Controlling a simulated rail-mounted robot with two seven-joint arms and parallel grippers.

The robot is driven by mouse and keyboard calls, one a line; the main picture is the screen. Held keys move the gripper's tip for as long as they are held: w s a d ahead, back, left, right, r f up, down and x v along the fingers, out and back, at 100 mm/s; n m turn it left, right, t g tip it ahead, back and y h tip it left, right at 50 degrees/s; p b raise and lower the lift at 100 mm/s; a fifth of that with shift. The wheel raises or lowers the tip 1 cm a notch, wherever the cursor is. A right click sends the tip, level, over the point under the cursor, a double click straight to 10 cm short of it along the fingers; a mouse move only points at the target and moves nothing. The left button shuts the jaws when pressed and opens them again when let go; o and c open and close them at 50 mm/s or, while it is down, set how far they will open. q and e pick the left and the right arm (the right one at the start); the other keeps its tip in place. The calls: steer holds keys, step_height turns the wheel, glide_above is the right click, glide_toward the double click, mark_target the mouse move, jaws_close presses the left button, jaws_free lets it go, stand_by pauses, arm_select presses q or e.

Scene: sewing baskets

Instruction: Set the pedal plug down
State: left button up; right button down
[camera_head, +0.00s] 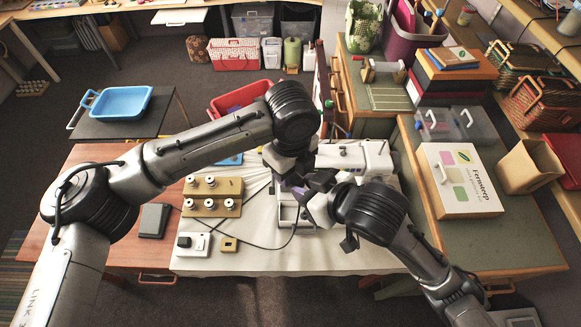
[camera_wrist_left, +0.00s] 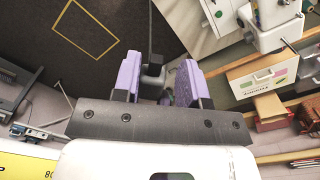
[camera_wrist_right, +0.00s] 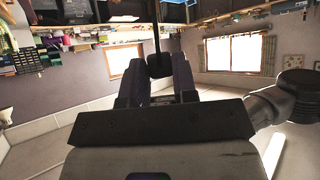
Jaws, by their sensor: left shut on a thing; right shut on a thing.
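My left gripper (camera_head: 294,186) and my right gripper (camera_head: 318,202) meet close together above the white cloth, in front of the white sewing machine (camera_head: 355,156). In the left wrist view a dark plug (camera_wrist_left: 152,72) with a black cord lies between the purple fingers of my left gripper (camera_wrist_left: 160,80). In the right wrist view the dark plug (camera_wrist_right: 159,64) also lies between the fingers of my right gripper (camera_wrist_right: 160,80). Both grippers appear shut on it. The fingers hide most of it in the head view. A black cord (camera_head: 262,246) trails over the cloth. The dark foot pedal (camera_head: 155,220) lies at left.
A wooden board with white spools (camera_head: 228,186), a white box (camera_head: 193,244) and a small tan block (camera_head: 228,244) occupy the left of the cloth (camera_head: 300,262). The cloth's front is clear. A raised green-topped side table (camera_head: 510,245) stands at right.

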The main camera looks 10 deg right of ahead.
arm_select(q)
steer(key=o, duration=0.8)
steer(key=shift+d+r, duration=0.1)
steer(key=shift+d, duration=0.15)
steer(key=shift+c, duration=0.2)
steer(key=shift+a, duration=0.1)
